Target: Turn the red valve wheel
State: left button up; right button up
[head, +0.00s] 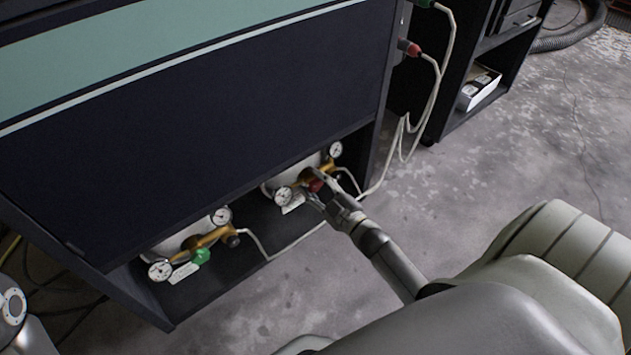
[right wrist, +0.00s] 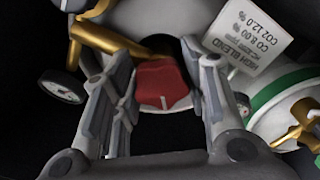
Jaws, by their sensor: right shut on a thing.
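The red valve wheel (head: 316,185) is on the brass regulator of the right-hand gas cylinder, low in the open bay of the dark cabinet. My right gripper (head: 318,193) is at this wheel. In the right wrist view the red valve wheel (right wrist: 162,84) is between the two fingers of my right gripper (right wrist: 165,100), which is shut on it. The fingers hide the wheel's sides. My left gripper is not in view; a grey part of my body shows at the lower left.
A second cylinder with a green valve wheel (head: 201,256) stands to the left in the bay. Gauges (head: 284,195), a white tag (right wrist: 247,45) and pale hoses (head: 300,240) are close by. The cabinet's dark front panel (head: 220,120) overhangs the bay. Concrete floor (head: 500,150) is clear at right.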

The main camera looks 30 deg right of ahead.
jog(key=n, duration=0.6)
jog(key=shift+p, duration=0.4)
jog(key=shift+n, duration=0.3)
jog(key=o, duration=1)
jog(key=shift+o, duration=0.2)
jog(key=shift+s, duration=0.15)
jog(key=s+d, duration=0.1)
jog(key=s, duration=1)
jog(key=shift+s, duration=0.4)
